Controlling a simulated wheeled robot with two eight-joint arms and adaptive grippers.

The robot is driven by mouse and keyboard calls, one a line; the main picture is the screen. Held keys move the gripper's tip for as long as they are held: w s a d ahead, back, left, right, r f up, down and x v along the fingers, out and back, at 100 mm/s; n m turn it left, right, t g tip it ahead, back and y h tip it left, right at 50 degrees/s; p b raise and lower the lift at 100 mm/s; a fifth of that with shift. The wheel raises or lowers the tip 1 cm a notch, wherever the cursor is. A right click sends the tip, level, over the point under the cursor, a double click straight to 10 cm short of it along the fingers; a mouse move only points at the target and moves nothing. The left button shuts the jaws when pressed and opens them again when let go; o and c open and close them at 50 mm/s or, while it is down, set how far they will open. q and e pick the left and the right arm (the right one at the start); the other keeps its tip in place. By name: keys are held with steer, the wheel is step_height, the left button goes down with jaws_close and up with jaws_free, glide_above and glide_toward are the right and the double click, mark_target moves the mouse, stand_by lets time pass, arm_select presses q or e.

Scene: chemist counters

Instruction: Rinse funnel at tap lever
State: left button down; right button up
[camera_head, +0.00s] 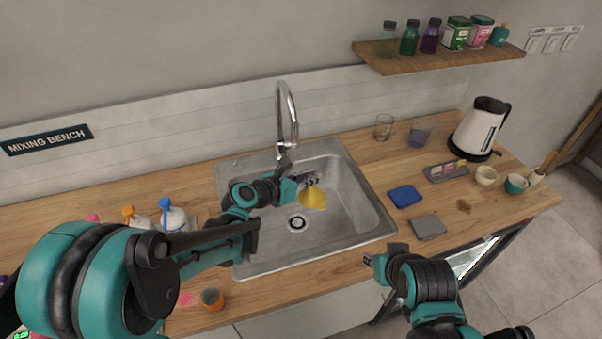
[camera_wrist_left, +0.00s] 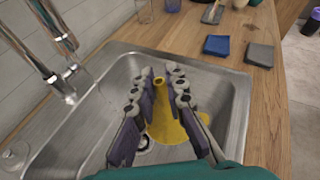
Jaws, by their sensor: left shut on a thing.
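The yellow funnel (camera_head: 314,198) is inside the steel sink basin, wide end down, below and to the right of the tap spout. It also shows in the left wrist view (camera_wrist_left: 168,128). My left gripper (camera_head: 308,181) is shut on its upper part, and the fingers cover some of it. The chrome tap (camera_head: 288,112) stands at the sink's back edge; it also shows in the left wrist view (camera_wrist_left: 57,40). I see no water running. The lever is hard to make out near the tap base. My right gripper (camera_head: 370,260) is at the counter's front edge, apart from the funnel, its jaw opening unclear.
The sink (camera_head: 350,215) has a drain (camera_head: 297,223) left of the funnel. Blue (camera_head: 405,196) and grey (camera_head: 428,227) cloths lie right of the sink. Glasses (camera_head: 383,127), a kettle (camera_head: 480,128) and small cups stand farther right. Bottles (camera_head: 174,218) stand at left by my arm.

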stand_by(0.3)
arm_select(q)
steer(key=shift+s+d+r+p, duration=0.3)
steer(key=shift+s+r+p, duration=0.2)
steer(key=shift+s+r, duration=0.15)
steer(key=shift+s+d+r+p, duration=0.25)
steer(key=shift+s+r+p, duration=0.3)
steer(key=shift+s, duration=0.1)
steer(key=shift+s+d+r+p, duration=0.3)
steer(key=shift+s+r+p, duration=0.15)
steer(key=shift+s+r, duration=0.2)
steer(key=shift+s+d+r, duration=0.15)
steer(key=shift+s, duration=0.2)
